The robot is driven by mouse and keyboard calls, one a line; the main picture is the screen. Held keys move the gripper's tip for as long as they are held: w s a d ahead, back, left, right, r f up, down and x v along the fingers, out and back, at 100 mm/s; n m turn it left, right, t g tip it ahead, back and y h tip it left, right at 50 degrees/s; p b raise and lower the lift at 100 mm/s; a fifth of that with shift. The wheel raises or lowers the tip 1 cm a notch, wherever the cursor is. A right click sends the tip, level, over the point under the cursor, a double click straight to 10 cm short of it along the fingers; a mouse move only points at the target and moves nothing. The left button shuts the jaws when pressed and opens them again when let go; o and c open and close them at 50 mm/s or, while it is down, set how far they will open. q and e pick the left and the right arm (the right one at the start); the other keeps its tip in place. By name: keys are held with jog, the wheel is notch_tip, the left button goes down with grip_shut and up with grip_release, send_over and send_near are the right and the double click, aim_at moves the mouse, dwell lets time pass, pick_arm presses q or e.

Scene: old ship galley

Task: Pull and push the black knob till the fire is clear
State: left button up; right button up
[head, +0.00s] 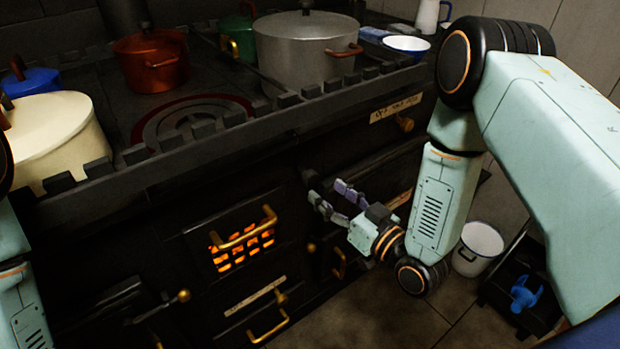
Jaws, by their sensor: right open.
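The black stove front has a firebox door (200,262) with a brass handle, and an orange glow shows through its grate (240,256). A small dark, rounded shape that looks like the black knob (308,177) sticks out of the stove front, up and right of the grate. My right gripper (327,192) is open, its fingers pointing at the stove front just beside and below that knob. I see no contact, but the dark background makes the gap hard to judge. My left gripper is out of view; only part of my left arm shows at the left edge.
A toothed rail (225,125) edges the stove top, which carries a grey pot (305,45), a copper pot (152,62) and a cream pot (52,135). Brass knobs and handles stick out below. A white bucket (478,248) stands on the floor at right.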

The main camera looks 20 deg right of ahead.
aim_at(314, 181)
jog(key=b+x, duration=0.1)
jog(key=x, duration=0.5)
jog(key=shift+w+a, duration=0.1)
grip_shut()
dwell(0.5)
